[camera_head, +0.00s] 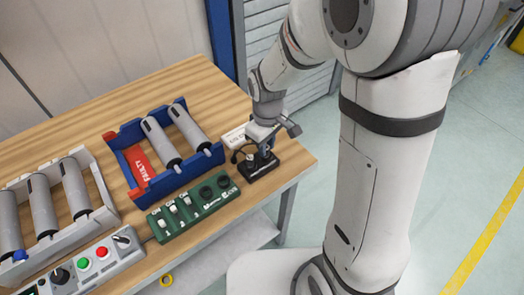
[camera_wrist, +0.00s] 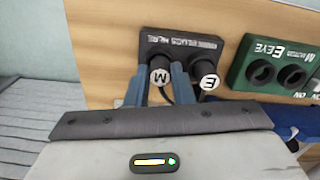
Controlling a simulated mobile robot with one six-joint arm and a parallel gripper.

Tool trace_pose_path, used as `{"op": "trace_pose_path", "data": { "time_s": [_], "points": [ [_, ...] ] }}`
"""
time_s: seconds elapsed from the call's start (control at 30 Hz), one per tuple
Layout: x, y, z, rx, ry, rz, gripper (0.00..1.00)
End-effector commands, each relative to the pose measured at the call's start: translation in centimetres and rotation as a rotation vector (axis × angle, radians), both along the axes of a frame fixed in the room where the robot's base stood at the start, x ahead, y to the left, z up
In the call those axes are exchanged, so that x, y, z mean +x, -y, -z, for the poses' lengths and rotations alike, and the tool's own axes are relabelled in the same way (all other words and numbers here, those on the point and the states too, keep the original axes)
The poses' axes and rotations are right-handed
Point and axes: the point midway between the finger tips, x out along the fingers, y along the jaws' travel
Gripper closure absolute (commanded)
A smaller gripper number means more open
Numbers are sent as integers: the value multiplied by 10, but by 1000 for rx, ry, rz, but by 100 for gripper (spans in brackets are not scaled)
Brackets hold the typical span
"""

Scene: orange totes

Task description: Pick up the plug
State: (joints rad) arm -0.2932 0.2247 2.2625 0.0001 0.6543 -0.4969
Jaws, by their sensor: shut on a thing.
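A black plug with a white round end marked M (camera_wrist: 160,77) stands in a black holder (camera_wrist: 170,45) in the wrist view. A second plug marked E (camera_wrist: 209,82) stands beside it on the right, with a dark cable. My gripper (camera_wrist: 158,88) has its two blue-grey fingers on either side of the M plug and is shut on it. The M plug appears still seated in the holder. In the head view my gripper (camera_head: 262,148) is over the holder (camera_head: 259,170) near the table's right corner, and hides much of the plugs.
A green socket box (camera_head: 190,214) stands left of the holder. Behind it is a blue tote (camera_head: 176,180) with grey cylinders and a red FAULTY label. A white rack (camera_head: 101,193) and a button box (camera_head: 100,266) are further left. The wooden table's back is clear.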

Motion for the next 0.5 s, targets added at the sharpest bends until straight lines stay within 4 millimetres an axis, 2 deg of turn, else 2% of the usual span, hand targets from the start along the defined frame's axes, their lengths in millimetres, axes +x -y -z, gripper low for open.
{"op": "trace_pose_path", "data": {
  "time_s": [0.17,0.37,0.5],
  "points": [
    [0,0,0,0,0,0,100],
    [0,0,-1,0,0,1,100],
    [1,0,-11,1,4,1,100]
  ]
}}
